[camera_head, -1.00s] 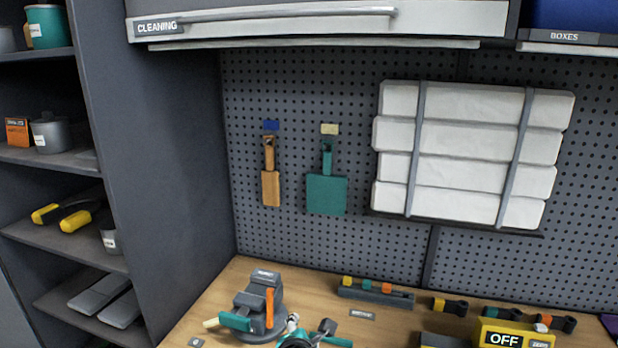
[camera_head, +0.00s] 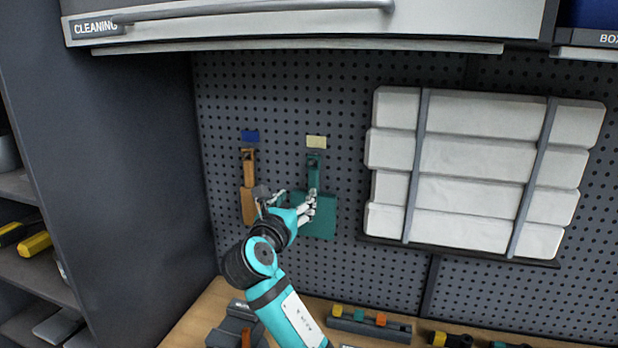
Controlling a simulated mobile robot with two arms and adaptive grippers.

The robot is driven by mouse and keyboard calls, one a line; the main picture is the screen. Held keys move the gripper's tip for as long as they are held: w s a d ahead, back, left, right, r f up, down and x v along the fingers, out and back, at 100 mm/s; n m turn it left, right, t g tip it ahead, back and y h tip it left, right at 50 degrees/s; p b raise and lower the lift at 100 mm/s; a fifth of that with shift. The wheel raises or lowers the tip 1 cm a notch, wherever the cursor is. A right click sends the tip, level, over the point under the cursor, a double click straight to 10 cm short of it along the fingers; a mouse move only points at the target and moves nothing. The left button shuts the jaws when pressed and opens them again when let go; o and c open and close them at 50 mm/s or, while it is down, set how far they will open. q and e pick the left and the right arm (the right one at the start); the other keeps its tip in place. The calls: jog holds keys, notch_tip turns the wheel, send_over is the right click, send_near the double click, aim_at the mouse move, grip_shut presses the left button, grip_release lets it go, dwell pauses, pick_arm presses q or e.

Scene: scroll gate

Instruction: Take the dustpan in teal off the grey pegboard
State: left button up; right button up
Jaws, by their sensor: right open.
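The teal dustpan (camera_head: 322,222) hangs on the grey pegboard (camera_head: 260,90), handle up, below a pale yellow tag. My right gripper (camera_head: 312,197) is open in front of the dustpan, by the lower part of its handle (camera_head: 314,167). It hides part of the pan's upper left. I cannot tell whether its fingers touch the handle. My left gripper is not in view.
An orange brush (camera_head: 249,190) hangs just left of the dustpan, partly behind my right wrist. White strapped packs (camera_head: 470,170) are mounted on the right. The cleaning cabinet (camera_head: 290,30) overhangs the board. A workbench (camera_head: 205,308) with tools lies below.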

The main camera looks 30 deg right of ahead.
aim_at(313, 178)
jog(key=p+x, duration=0.2)
jog(key=x, duration=0.7)
jog(key=shift+d, duration=0.15)
jog(key=shift+p+x, duration=0.5)
jog(key=shift+x, duration=0.65)
jog(key=shift+w+d+f, duration=0.2)
jog(key=shift+w+d, duration=0.25)
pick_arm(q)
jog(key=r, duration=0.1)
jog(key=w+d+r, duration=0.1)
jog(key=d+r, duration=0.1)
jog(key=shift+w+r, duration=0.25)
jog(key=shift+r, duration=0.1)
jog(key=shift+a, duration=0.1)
pick_arm(e)
jog(key=shift+c, duration=0.4)
grip_shut()
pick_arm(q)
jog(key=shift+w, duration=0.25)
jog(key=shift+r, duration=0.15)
pick_arm(e)
jog(key=shift+r, duration=0.1)
